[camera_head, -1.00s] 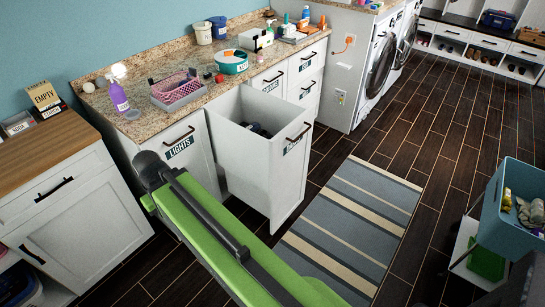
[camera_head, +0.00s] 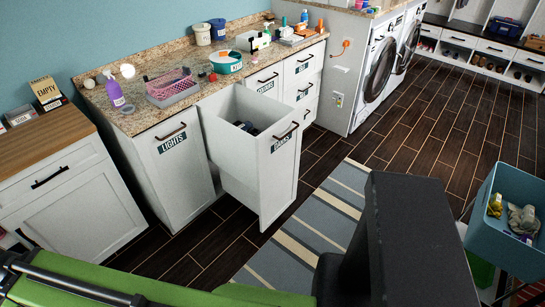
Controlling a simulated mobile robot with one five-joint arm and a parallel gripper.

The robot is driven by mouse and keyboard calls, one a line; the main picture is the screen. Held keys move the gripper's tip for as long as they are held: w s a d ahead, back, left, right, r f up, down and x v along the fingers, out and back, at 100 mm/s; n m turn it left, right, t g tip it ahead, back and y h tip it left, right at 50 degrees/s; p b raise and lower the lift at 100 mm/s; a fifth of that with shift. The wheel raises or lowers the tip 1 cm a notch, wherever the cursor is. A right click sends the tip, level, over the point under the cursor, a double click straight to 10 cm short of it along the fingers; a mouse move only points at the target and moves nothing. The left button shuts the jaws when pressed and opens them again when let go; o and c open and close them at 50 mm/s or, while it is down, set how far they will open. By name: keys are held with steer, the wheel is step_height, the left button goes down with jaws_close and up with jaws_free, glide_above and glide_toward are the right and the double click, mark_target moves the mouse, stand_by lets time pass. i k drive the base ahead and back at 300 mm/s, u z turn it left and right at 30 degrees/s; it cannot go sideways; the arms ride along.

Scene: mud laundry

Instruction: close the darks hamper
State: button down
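The darks hamper (camera_head: 276,185) is a white pull-out bin with a dark bar handle (camera_head: 287,131) and a label on its front. It stands pulled well out from under the granite counter, open at the top, with dark laundry (camera_head: 247,128) inside. My gripper's fingers cannot be made out in this view. Green and dark parts of my own arm cross the bottom, and a dark block of mine rises at the lower right, in front of the rug.
The lights hamper (camera_head: 176,178) is shut to the left. A striped rug (camera_head: 300,236) lies before the darks hamper. A blue bin (camera_head: 485,222) with items stands at the right. Washing machines (camera_head: 378,70) are behind. Dark floor (camera_head: 440,130) is clear towards the back right.

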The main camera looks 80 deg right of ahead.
mark_target(261, 171)
steer(key=z, duration=0.2)
steer(key=i, duration=0.8)
steer(key=z, duration=1.85)
